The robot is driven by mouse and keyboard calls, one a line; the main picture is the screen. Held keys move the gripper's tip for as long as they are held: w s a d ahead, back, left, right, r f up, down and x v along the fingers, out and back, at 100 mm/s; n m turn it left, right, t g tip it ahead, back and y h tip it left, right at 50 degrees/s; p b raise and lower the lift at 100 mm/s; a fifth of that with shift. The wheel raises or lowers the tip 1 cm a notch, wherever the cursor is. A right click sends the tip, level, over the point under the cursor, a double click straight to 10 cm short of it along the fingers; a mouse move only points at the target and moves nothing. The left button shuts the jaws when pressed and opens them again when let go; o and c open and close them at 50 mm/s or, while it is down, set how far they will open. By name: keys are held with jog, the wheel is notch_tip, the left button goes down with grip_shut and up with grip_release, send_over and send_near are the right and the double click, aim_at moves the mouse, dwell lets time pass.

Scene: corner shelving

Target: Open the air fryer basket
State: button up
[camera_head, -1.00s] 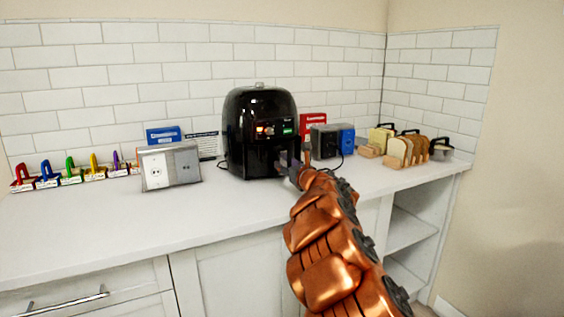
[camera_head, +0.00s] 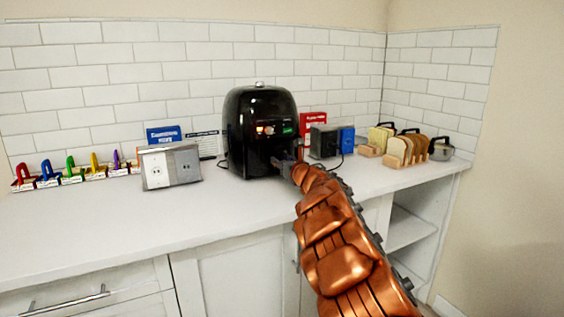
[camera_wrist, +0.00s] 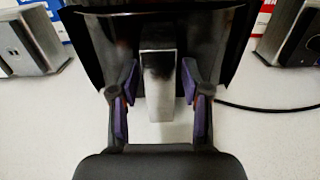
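The black air fryer (camera_head: 259,110) stands upright on the white counter near the wall. Its basket front (camera_wrist: 205,40) fills the top of the wrist view, and no open gap shows around the basket in the head view. A silver-grey handle (camera_wrist: 158,85) sticks out from the basket front. My gripper (camera_wrist: 160,82) is open, with one purple-padded finger on each side of the handle. A narrow gap shows between each pad and the handle. In the head view my gripper (camera_head: 286,165) is at the fryer's lower right front, its fingers hard to make out.
A grey outlet box (camera_head: 171,166) stands left of the fryer. A dark grey box (camera_head: 324,141) and a blue box (camera_head: 347,139) stand to its right. A toast rack (camera_head: 404,150) is farther right. A black cable (camera_wrist: 265,106) lies on the counter. The counter's front is clear.

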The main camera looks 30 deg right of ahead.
grip_shut()
jog(key=shift+s, duration=0.1)
dwell(0.4)
